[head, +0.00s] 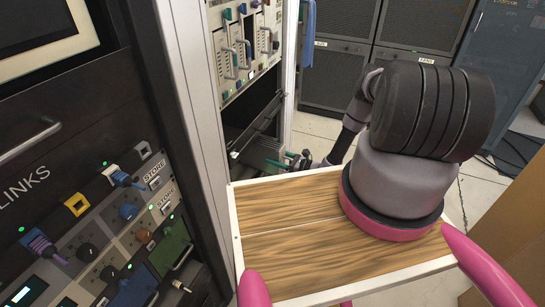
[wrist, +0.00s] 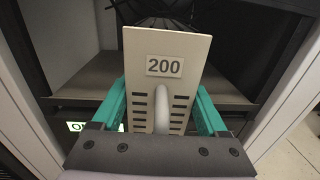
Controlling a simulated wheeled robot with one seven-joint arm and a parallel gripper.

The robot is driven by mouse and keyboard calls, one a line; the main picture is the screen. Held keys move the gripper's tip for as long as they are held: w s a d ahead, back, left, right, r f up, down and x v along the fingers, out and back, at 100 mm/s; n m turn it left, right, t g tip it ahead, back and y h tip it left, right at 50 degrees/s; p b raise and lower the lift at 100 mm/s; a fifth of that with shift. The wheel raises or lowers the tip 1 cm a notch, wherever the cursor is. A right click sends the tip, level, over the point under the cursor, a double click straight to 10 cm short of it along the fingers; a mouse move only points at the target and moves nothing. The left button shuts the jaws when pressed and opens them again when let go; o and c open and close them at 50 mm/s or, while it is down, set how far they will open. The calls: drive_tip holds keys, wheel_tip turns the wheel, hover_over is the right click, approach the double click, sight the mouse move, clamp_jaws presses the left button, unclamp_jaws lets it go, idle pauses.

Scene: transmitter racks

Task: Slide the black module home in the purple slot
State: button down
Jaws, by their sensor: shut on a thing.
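My gripper (wrist: 160,112) is shut on the grey handle (wrist: 161,108) of a module with a cream faceplate (wrist: 145,42) marked 200. Its teal fingers stand on either side of the handle in the wrist view. The module's body is hidden behind the plate, so I cannot see that it is black. In the head view my gripper (head: 287,160) is at the open bay of the rack, below the upper module row; the module is hard to make out there. I cannot pick out a purple slot in either view.
A dark shelf (wrist: 80,82) lies behind the held module. A white rack post (head: 205,100) stands left of the bay. A wood-topped surface (head: 290,235) lies below my arm. A control panel (head: 115,225) is at left.

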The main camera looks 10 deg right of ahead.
drive_tip(key=v, duration=1.5)
idle(1.7)
drive_tip(key=shift+w+d+r, duration=0.1)
drive_tip(key=shift+r, duration=0.05)
